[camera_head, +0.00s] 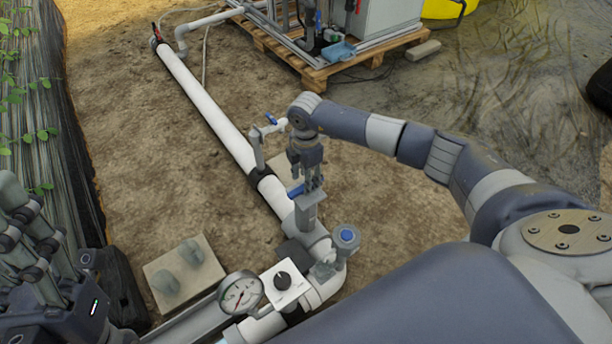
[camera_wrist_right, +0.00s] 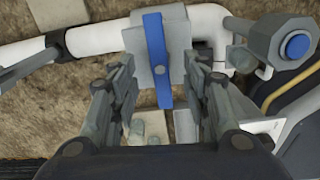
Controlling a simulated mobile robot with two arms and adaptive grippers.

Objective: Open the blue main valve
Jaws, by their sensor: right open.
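The blue main valve has a grey block-like body (camera_head: 307,212) on the white pipe. Its blue lever (camera_head: 296,190) is partly hidden by my right gripper (camera_head: 314,184) in the head view. In the right wrist view the blue lever (camera_wrist_right: 158,62) lies crosswise to the white pipe, over the grey body (camera_wrist_right: 178,52). My right gripper (camera_wrist_right: 160,82) is open, with its fingers on either side of the lever and a gap visible on both sides. My left gripper (camera_head: 35,235) is at the lower left, far from the valve; its finger opening is unclear.
Near the valve are a blue-capped fitting (camera_head: 347,236), a pressure gauge (camera_head: 240,293), a white box with a black knob (camera_head: 286,284) and a small blue-handled tap (camera_head: 270,118). A paver (camera_head: 200,262) lies left. Bare soil (camera_head: 150,170) is open left of the pipe.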

